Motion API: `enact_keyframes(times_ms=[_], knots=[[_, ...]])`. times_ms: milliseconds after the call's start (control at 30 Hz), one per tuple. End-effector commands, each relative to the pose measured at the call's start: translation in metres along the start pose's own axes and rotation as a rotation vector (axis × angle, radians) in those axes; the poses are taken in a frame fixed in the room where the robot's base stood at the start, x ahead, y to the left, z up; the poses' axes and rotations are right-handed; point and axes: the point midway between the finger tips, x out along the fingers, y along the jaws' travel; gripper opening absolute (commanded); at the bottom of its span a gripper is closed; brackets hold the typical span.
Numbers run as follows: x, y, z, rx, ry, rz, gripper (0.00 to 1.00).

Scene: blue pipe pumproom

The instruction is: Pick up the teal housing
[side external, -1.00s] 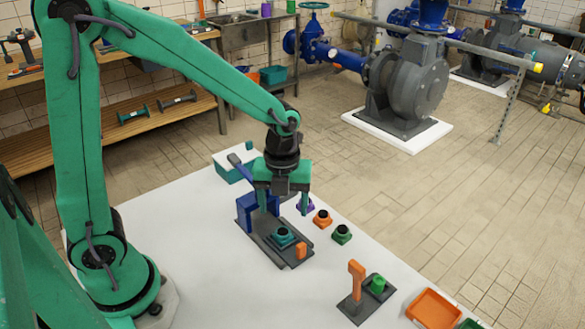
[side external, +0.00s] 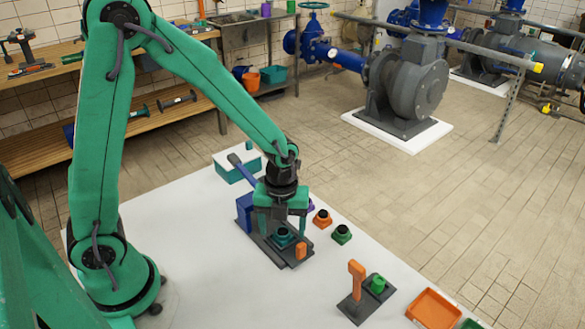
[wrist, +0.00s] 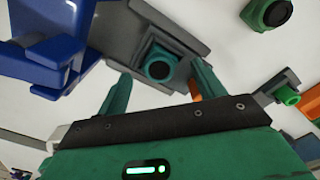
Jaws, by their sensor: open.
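The teal housing (side external: 282,237) sits on a dark grey fixture plate (side external: 268,250), between a blue block and a small orange part. In the wrist view the teal housing (wrist: 161,65) shows its dark round opening, just beyond and between the fingertips. My gripper (side external: 283,228) is open, its two green fingers pointing down on either side above the housing. In the wrist view my gripper (wrist: 160,75) holds nothing. In the side view the fingers partly hide the blue block and the plate.
A blue block (side external: 244,210) stands at the plate's back left, and a small orange part (side external: 300,252) at its front. Orange (side external: 322,217) and green (side external: 341,234) housings stand to the right. An orange upright (side external: 356,279) and an orange tray (side external: 433,309) are further forward.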

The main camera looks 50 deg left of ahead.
Motion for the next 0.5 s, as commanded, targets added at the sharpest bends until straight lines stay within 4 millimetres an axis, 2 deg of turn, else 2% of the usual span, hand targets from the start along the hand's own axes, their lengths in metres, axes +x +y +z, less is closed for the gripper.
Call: enact_keyframes(times_ms=[167,500], knots=[[0.0097,0.0002,-0.0002,0.0,0.0,0.001,0.68],[0.01,-0.0001,0.0,0.0,-0.001,-0.001,0.68]])
